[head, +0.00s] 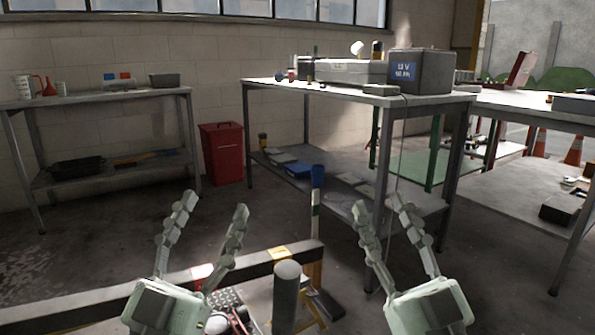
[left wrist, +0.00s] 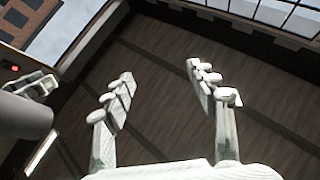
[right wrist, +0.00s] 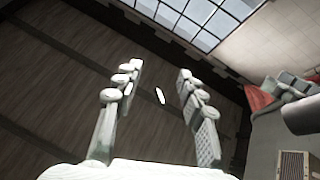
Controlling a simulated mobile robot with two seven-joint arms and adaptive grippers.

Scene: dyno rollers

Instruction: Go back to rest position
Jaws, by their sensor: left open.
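My left gripper (head: 213,205) is in the lower left middle of the head view, fingers up and spread apart. It is open and empty. The left wrist view shows its two fingers (left wrist: 160,85) apart against the dark ceiling. My right gripper (head: 382,208) is in the lower right middle of the head view, also with fingers up and spread. It is open and empty too. Its fingers (right wrist: 160,85) stand apart in the right wrist view, with nothing between them but the ceiling and a distant light. Neither gripper touches anything that I can see.
A workbench (head: 440,98) with a grey battery box (head: 421,71) stands ahead. A shelf table (head: 100,96) and a red bin (head: 222,153) are at the left. A dark beam (head: 60,306) and a grey post (head: 286,290) are low in front, near the grippers.

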